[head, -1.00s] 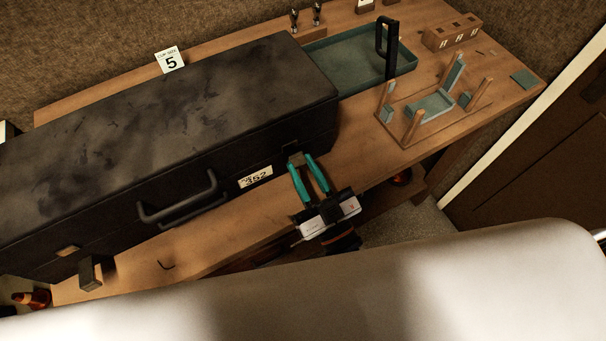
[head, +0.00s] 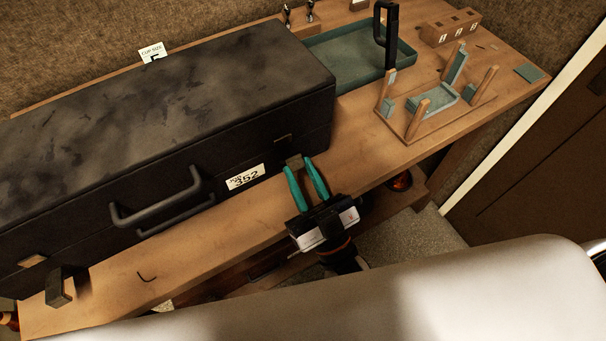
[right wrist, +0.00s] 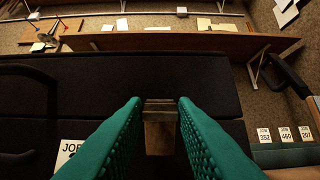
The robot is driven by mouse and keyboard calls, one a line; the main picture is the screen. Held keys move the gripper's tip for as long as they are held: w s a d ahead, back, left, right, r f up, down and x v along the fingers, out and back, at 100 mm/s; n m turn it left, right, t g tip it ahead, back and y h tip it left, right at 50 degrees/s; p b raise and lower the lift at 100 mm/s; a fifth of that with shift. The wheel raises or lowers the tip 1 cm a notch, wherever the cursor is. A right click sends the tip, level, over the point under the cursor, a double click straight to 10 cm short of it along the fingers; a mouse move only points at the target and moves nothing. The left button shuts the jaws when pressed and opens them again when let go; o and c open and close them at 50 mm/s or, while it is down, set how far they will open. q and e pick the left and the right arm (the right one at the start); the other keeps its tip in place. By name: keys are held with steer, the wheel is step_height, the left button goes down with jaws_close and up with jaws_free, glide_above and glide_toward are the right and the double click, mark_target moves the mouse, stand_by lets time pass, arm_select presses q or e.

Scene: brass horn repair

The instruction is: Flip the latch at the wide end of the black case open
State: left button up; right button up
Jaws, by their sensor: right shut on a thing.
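The long black case (head: 150,120) lies shut on the wooden bench, its front facing me. At its right end, a small brownish latch (head: 293,161) stands out from the front, below a thin metal plate (head: 283,138) on the lid. My right gripper (head: 301,166), with teal fingers, is shut on this latch. In the right wrist view the latch (right wrist: 160,135) sits between the two fingers, and its lower part shows as a brown block. At the left end is a second metal plate (head: 33,261) with a dark block (head: 60,287) standing out below it. My left gripper is not in view.
A carrying handle (head: 157,207) and a "352" label (head: 245,177) are on the case front. A green tray (head: 345,50) and a wooden cradle with pegs (head: 425,112) stand right of the case. The bench (head: 215,245) has a bare strip in front.

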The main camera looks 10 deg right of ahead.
steer(key=o, duration=1)
steer(key=shift+b+v, duration=1.6)
steer(key=shift+v, duration=4.4)
